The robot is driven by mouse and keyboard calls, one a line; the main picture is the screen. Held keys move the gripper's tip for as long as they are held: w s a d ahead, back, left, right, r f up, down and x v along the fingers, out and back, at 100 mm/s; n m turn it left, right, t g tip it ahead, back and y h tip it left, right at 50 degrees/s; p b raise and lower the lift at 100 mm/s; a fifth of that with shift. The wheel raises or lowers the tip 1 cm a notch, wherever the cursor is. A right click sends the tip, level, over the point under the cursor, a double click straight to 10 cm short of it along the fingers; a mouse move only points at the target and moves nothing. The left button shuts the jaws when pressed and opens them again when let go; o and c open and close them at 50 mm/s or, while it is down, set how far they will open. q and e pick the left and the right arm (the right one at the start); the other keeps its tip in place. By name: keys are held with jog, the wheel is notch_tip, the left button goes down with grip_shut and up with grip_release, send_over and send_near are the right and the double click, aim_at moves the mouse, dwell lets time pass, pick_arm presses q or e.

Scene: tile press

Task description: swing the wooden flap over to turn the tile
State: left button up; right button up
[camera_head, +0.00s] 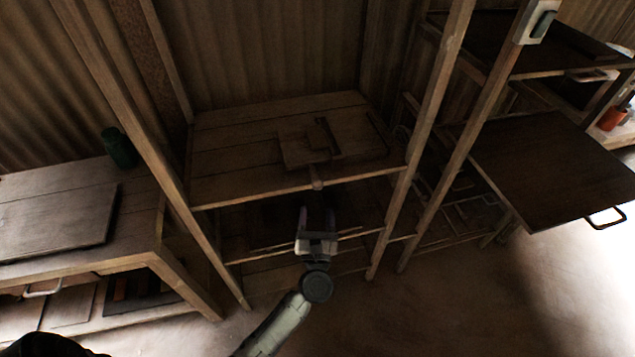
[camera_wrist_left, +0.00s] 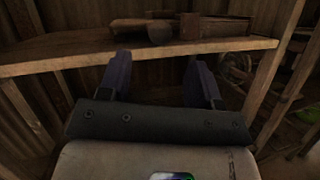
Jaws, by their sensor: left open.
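The wooden tile press with its flap (camera_head: 310,147) lies on the upper shelf of the wooden rack in the head view. A rounded wooden handle (camera_head: 317,184) sticks out over the shelf's front edge. The press also shows at the top of the left wrist view (camera_wrist_left: 185,27), with the handle end (camera_wrist_left: 160,33) above the gap between my fingers. My left gripper (camera_head: 317,216) is open and empty, in front of and below the shelf edge, apart from the handle. A tile cannot be made out. My right gripper is not in view.
The shelf board (camera_head: 235,180) has a front edge just beyond my left gripper. Wooden posts (camera_head: 425,130) stand on both sides. A lower shelf (camera_head: 255,245) lies under it. A bench (camera_head: 60,215) with a green jar (camera_head: 118,148) is at left, and a dark tray (camera_head: 550,170) juts out at right.

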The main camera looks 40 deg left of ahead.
aim_at(318, 182)
pick_arm(q)
jog(key=x, duration=0.8)
jog(key=shift+w+a+r, duration=0.1)
jog(key=shift+w, duration=0.05)
grip_shut()
dwell(0.4)
